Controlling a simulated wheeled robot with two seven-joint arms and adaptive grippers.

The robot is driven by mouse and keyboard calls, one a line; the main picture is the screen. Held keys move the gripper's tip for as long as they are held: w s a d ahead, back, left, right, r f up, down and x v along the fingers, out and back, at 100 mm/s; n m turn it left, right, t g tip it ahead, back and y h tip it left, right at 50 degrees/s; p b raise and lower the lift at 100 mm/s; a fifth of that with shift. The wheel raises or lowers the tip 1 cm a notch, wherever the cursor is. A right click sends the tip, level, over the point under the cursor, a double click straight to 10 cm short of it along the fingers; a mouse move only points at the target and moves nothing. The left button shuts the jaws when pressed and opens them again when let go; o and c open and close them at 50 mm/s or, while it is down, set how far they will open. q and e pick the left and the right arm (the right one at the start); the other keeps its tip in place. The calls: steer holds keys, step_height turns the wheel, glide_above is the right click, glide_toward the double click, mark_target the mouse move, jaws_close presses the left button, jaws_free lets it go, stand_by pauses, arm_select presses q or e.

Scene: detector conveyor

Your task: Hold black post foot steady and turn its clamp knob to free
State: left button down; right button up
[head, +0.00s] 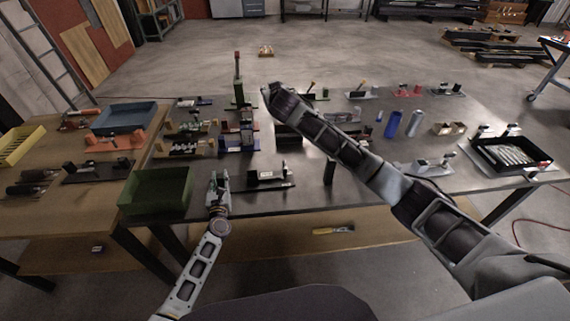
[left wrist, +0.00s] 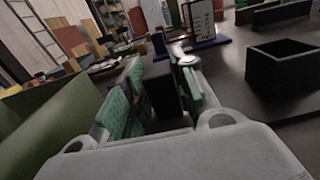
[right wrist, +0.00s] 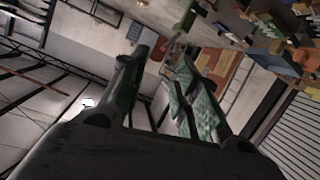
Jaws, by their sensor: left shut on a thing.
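My left gripper (head: 219,184) is at the front of the dark table, between the green bin and a black base plate. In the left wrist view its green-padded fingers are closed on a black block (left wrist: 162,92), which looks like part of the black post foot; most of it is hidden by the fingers. A small round metal piece (left wrist: 187,60) shows just beyond the fingers; I cannot tell whether it is the clamp knob. My right gripper (head: 272,93) is raised over the back of the table. In the right wrist view its fingers (right wrist: 160,75) are apart with nothing between them.
The green bin (head: 157,190) stands left of my left gripper. The black base plate (head: 280,184) with a pale part lies to its right. A black open box (left wrist: 284,75) shows in the left wrist view. Small fixtures crowd the table behind; a black tray (head: 541,155) stands far right.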

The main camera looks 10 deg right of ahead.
steer(key=s+d+f+m+g+h, duration=0.1)
steer(key=s+d+f+m+g, duration=0.1)
steer(key=s+f+g, duration=0.5)
steer(key=m+g, duration=0.1)
steer(key=g, duration=0.2)
glide_toward(285, 164)
steer(key=v, duration=0.3)
steer(key=shift+d, duration=0.1)
steer(key=shift+x, duration=5.85)
jaws_close()
